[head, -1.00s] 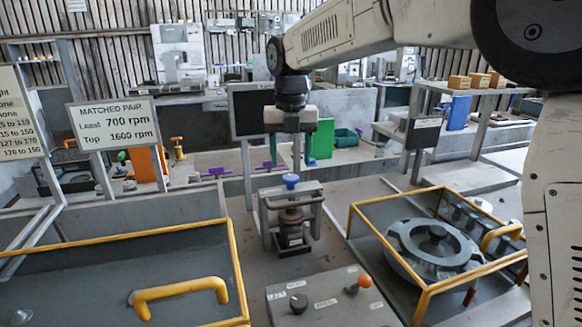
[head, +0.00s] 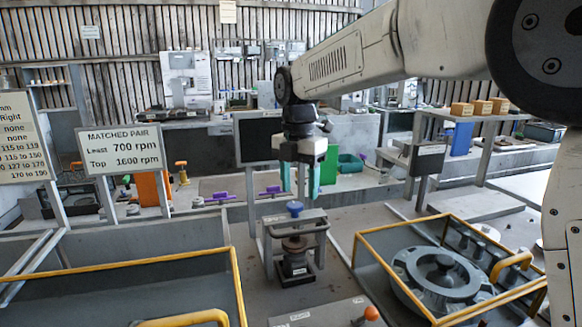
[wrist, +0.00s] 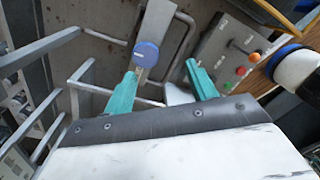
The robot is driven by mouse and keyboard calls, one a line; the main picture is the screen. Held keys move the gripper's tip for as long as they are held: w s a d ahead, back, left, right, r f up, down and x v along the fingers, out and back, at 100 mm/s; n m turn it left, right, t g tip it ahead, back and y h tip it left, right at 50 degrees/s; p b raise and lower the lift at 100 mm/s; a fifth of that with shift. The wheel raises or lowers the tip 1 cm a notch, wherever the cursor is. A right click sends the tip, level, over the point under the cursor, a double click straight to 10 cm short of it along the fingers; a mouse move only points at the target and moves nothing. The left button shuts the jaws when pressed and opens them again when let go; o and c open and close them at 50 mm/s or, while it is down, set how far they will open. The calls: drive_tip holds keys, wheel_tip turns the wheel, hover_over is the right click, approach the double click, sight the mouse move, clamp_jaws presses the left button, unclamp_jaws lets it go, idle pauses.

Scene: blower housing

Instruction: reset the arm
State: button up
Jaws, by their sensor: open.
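My gripper (head: 301,180) hangs from my arm above the bench in the head view, its teal fingers pointing down. In the wrist view its two teal fingers (wrist: 163,85) are apart with nothing held between them. A blue knob (head: 295,208) tops a small metal frame fixture (head: 320,222) just below the fingertips. In the wrist view the blue knob (wrist: 145,54) shows near the left finger, and I cannot tell the exact gap.
A yellow-edged open box (head: 390,296) with a round grey housing (head: 440,275) stands at the right. Another yellow-edged box (head: 110,264) stands at the left. A control box (wrist: 232,56) with coloured buttons is beside the fixture. A sign (head: 122,148) stands at the back left.

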drive_tip(key=s+d+f+m, duration=0.1)
drive_tip(key=s+d+m, duration=0.7)
drive_tip(key=s, duration=0.3)
drive_tip(key=s+d+f+m+t, duration=0.1)
drive_tip(key=s+d+f+m, duration=0.1)
drive_tip(key=s+d+m, duration=0.6)
drive_tip(key=s+d+f+m+t, duration=0.1)
drive_tip(key=s+d+f+m, duration=0.1)
drive_tip(key=s+d+m, duration=0.6)
drive_tip(key=s+m, duration=0.4)
drive_tip(key=s, duration=0.3)
drive_tip(key=shift+d+f, duration=0.15)
drive_tip(key=shift+d, duration=0.2)
